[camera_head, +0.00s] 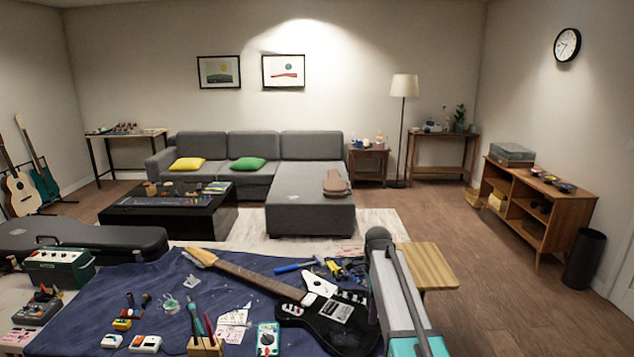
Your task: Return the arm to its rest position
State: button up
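What looks like part of my own arm, a grey link (398,287) with a dark rounded joint (378,236) at its far end and teal at its near end, shows at the lower right. It stands in front of the right end of the workbench. My gripper's fingers do not show, so I cannot see whether they hold anything. A black electric guitar (345,318) lies on the blue cloth (150,290) of the bench, its right end partly hidden by my arm.
A blue-handled hammer (295,266), a multimeter (268,338), pedals, and an amplifier (58,267) crowd the bench. A guitar case (80,240) lies at left. A small wooden table (430,262) stands right of my arm. The wooden floor (480,300) at right is clear.

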jog(key=s+f+n+g+b, duration=0.2)
jog(key=s+f+n+b, duration=0.3)
jog(key=s+f, duration=1.9)
jog(key=s+f+n+g+b, duration=0.3)
jog(key=s+f+n, duration=0.9)
jog(key=s+f, duration=1.3)
jog(key=shift+s+d+f+n+g+b, duration=0.2)
jog(key=shift+n+g+b, duration=0.15)
jog(key=shift+b, duration=0.65)
